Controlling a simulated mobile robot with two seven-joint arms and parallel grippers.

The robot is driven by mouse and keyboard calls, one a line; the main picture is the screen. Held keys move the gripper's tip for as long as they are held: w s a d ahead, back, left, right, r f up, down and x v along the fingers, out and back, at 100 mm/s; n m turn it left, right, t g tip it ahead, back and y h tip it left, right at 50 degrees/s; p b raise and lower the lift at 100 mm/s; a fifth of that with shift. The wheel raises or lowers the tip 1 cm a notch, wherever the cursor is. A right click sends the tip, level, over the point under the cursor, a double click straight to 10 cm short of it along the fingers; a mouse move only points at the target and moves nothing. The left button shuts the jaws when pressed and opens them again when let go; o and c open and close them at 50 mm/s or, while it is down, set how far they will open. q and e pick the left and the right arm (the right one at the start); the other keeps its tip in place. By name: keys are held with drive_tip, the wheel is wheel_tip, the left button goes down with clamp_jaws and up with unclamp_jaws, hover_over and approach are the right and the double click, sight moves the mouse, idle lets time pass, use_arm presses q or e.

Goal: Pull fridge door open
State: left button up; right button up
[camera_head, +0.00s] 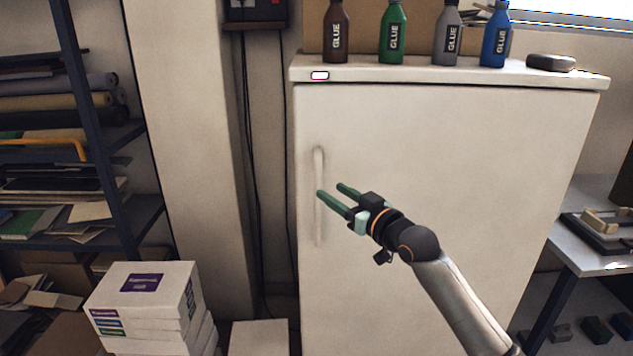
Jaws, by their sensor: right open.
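A white fridge (480,160) stands in front of me with its door shut. A vertical white handle (319,165) runs along the left side of the door. My right gripper (333,190) comes in from the lower right, with its two green fingers spread and pointing left at the handle's middle. The nearer fingertip overlaps the handle in the picture; I cannot tell whether it touches. Nothing is seen between the fingers. My left gripper is not in view.
Several glue bottles (391,35) and a dark round object (551,62) stand on the fridge top. Stacked white boxes (145,290) and another box (258,338) sit low at the left. Shelves (95,130) fill the far left; a workbench (600,262) stands at right.

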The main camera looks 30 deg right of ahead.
sight(320, 185)
drive_tip(key=w, duration=0.6)
drive_tip(key=shift+w+a, duration=0.2)
drive_tip(key=shift+w, duration=0.15)
clamp_jaws()
idle(1.1)
